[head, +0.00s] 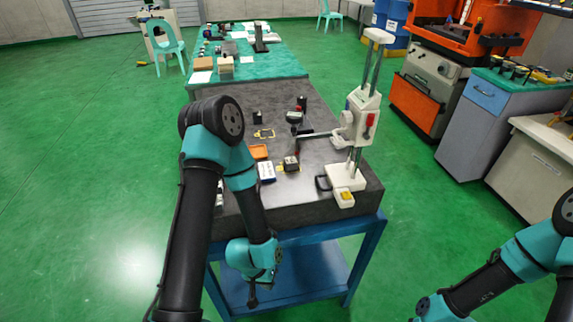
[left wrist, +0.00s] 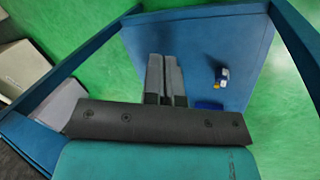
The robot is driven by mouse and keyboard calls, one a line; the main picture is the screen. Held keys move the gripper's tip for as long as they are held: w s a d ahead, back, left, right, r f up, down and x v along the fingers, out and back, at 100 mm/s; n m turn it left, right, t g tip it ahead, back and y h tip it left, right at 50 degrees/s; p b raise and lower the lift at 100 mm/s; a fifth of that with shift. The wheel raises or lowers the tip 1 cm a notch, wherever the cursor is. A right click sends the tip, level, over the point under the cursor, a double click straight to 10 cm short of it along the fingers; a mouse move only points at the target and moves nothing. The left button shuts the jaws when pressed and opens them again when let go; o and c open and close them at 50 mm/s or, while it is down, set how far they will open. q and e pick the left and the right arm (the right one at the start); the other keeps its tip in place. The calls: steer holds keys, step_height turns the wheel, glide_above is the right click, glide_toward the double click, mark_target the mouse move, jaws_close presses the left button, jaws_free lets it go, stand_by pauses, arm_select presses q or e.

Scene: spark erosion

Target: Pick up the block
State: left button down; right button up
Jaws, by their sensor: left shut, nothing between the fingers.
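A small dark block (head: 291,163) sits on the dark stone table top, near an orange tray and a white-and-blue box. It is the most block-like thing there, but I cannot be sure it is the one named. My left gripper (head: 262,287) hangs below the table top's front edge, clear of the block. In the left wrist view its two grey fingers (left wrist: 165,75) are together with nothing between them, in front of the blue lower shelf. The block does not show in the left wrist view. My right arm enters at the lower right, with its gripper out of view.
The stone table (head: 238,200) also holds a tall white measuring stand (head: 347,175), an orange tray (head: 258,152) and a white-and-blue box (head: 267,171). A small blue, white and yellow item (left wrist: 222,77) is on the blue shelf (left wrist: 215,45). Green floor is open at left.

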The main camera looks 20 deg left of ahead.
arm_select(q)
steer(key=c, duration=1.9)
jaws_free()
steer(key=o, duration=1.4)
